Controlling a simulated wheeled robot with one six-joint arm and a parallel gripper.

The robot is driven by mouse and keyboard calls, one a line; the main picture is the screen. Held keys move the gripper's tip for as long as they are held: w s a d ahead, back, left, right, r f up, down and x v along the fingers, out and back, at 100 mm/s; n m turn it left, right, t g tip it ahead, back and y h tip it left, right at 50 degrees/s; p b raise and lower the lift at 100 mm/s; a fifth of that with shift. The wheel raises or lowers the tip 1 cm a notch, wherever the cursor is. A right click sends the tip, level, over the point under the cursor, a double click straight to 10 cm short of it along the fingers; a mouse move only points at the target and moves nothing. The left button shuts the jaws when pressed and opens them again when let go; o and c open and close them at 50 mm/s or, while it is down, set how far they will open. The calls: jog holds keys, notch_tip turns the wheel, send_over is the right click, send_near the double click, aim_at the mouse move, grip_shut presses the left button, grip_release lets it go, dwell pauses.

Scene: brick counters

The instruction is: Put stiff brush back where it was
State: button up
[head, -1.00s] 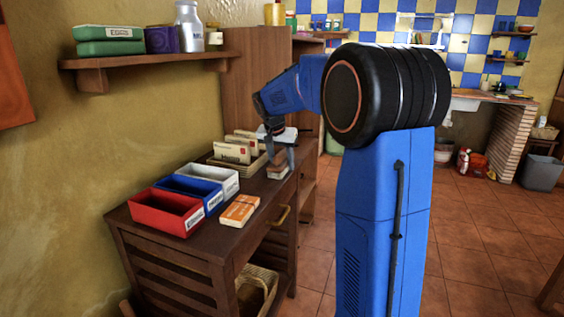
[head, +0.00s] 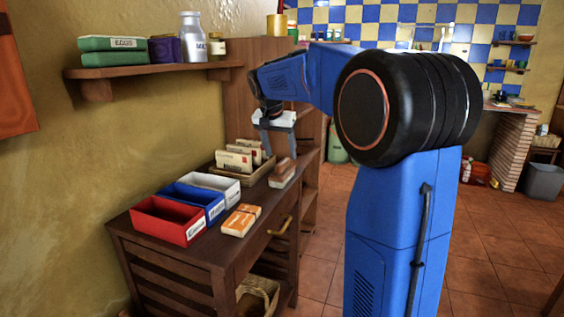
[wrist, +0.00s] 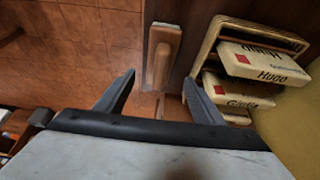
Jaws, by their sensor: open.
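The stiff brush (head: 283,172), with a brown wooden back and a paler lower part, rests on the dark wooden cabinet top (head: 262,213), near its right edge and beside the tray of packets. In the wrist view the brush (wrist: 162,55) lies lengthwise ahead of the fingertips. My gripper (head: 278,152) is open and empty, its fingers pointing down above the brush and apart from it. The two spread fingers also show in the wrist view (wrist: 159,78).
A wicker tray (head: 262,174) with several labelled packets stands left of the brush. Red (head: 165,221), blue (head: 193,201) and white (head: 212,184) bins and an orange box (head: 241,220) are nearer. A tall brown cabinet (head: 255,85) stands behind.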

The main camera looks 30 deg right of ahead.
jog(key=shift+v, duration=1.3)
jog(key=shift+s+a, duration=0.15)
jog(key=shift+s, duration=0.1)
jog(key=s+a+f+n+y, duration=0.1)
jog(key=s+a+f+n, duration=0.15)
jog(key=s, duration=0.45)
jog(key=s+a+f+n+t, duration=0.1)
jog(key=s+a+f, duration=0.1)
jog(key=s+a, duration=0.35)
jog(key=s+a+f+n+y, duration=0.1)
jog(key=s+a+f+n, duration=0.1)
jog(key=s, duration=0.6)
jog(key=s+a+f+n, duration=0.2)
jog(key=s+a+f, duration=0.1)
jog(key=s+f, duration=0.3)
jog(key=s+a+f+n+t+y, duration=0.1)
jog(key=s+a+f+n, duration=0.1)
jog(key=s+f, duration=0.4)
jog(key=s+n, duration=0.1)
jog(key=s, duration=0.3)
jog(key=shift+s+a+f+y, duration=0.2)
jog(key=shift+s+a+y, duration=0.1)
jog(key=shift+s+a, duration=0.1)
